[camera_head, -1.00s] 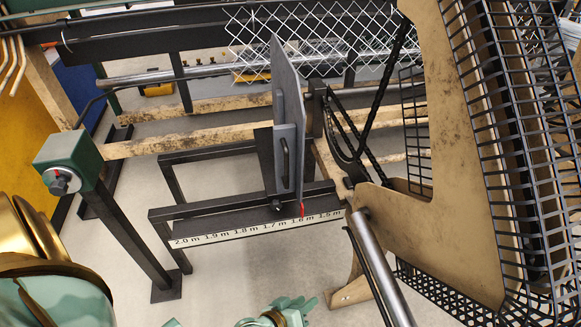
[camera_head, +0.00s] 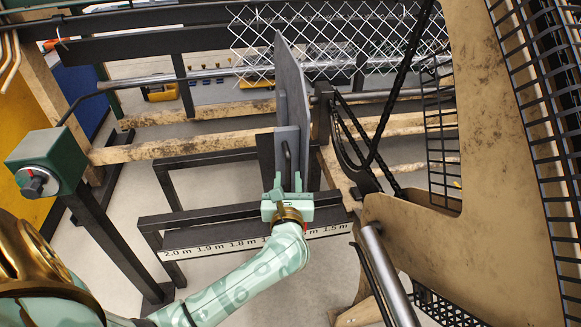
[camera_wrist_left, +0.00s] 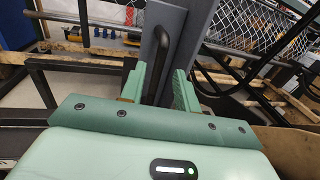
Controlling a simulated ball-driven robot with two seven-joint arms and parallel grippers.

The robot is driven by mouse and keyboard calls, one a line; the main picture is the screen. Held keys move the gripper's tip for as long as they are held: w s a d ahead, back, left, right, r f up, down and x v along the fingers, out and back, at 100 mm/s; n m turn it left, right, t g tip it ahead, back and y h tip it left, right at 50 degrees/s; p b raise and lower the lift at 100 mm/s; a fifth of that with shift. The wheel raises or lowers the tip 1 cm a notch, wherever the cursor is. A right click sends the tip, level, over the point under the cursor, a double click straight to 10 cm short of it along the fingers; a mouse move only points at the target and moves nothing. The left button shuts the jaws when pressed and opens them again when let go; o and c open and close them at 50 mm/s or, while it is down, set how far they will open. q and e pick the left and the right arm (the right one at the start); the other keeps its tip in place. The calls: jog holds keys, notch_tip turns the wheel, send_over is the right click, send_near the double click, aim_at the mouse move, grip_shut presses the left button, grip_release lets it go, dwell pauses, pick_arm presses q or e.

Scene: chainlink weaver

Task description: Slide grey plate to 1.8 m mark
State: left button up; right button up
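The grey plate (camera_head: 293,85) stands upright across the rails, with a dark vertical handle (camera_head: 287,160) on its near face. A bit of red pointer shows beside my wrist. My left gripper (camera_head: 286,190) is at the lower end of the handle. In the left wrist view its fingers (camera_wrist_left: 158,88) are apart, with the plate and handle (camera_wrist_left: 158,52) ahead between them. Contact cannot be told. My right gripper is out of view.
A green box with a knob (camera_head: 45,165) stands on a post at left. Chain-link mesh (camera_head: 335,35) hangs behind the plate. A large tan machine panel (camera_head: 490,180) fills the right. The rail span left of the plate looks clear.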

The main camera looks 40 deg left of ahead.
aim_at(288, 166)
pick_arm(q)
jog(key=b+x, duration=0.1)
jog(key=x, duration=0.4)
jog(key=shift+f, duration=0.15)
jog(key=shift+w+a, duration=0.4)
jog(key=shift+w, duration=0.05)
grip_shut()
